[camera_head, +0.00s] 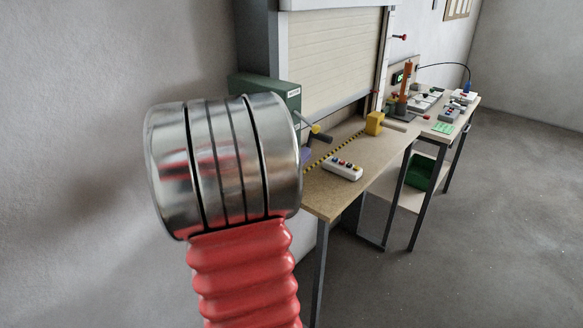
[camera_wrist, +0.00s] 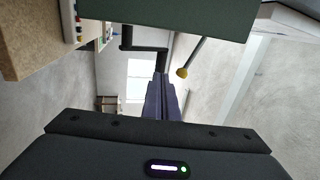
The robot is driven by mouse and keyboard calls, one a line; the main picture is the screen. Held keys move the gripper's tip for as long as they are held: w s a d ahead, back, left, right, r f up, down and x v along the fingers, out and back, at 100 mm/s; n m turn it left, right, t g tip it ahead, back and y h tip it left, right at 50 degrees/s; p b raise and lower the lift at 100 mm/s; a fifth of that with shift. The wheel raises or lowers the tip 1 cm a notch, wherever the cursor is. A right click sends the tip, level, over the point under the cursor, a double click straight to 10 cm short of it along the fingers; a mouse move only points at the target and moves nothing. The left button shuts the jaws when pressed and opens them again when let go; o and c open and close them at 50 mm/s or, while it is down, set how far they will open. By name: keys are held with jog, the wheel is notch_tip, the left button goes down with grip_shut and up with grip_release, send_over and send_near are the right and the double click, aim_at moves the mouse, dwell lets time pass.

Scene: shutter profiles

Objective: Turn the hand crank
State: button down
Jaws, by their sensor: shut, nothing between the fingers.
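The black hand crank (camera_wrist: 145,47) shows below the green box (camera_wrist: 170,15) in the wrist view, as a bent, stepped rod. In the head view the green box (camera_head: 270,92) is on the left beside the shutter, and a dark crank part (camera_head: 322,138) shows at its right. A rod with a yellow ball (camera_wrist: 183,72) also comes from the box. My gripper (camera_wrist: 161,78) has dark purple fingers, shut and empty, with tips near the crank's lower end; I cannot tell whether they touch. In the head view my gripper (camera_head: 305,155) is mostly hidden.
A wooden bench (camera_head: 325,205) carries a white button box (camera_head: 343,170), a yellow block (camera_head: 375,122) and striped tape. A beige shutter (camera_head: 335,60) stands behind. A second bench with several devices and a green bin (camera_head: 422,172) below is farther right. Floor at right is clear.

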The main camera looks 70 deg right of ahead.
aim_at(321, 140)
jog(key=shift+x, duration=2.45)
jog(key=shift+s+d+r, duration=0.1)
jog(key=shift+s+r, duration=0.05)
jog(key=shift+s, duration=0.05)
jog(key=shift+d, duration=0.1)
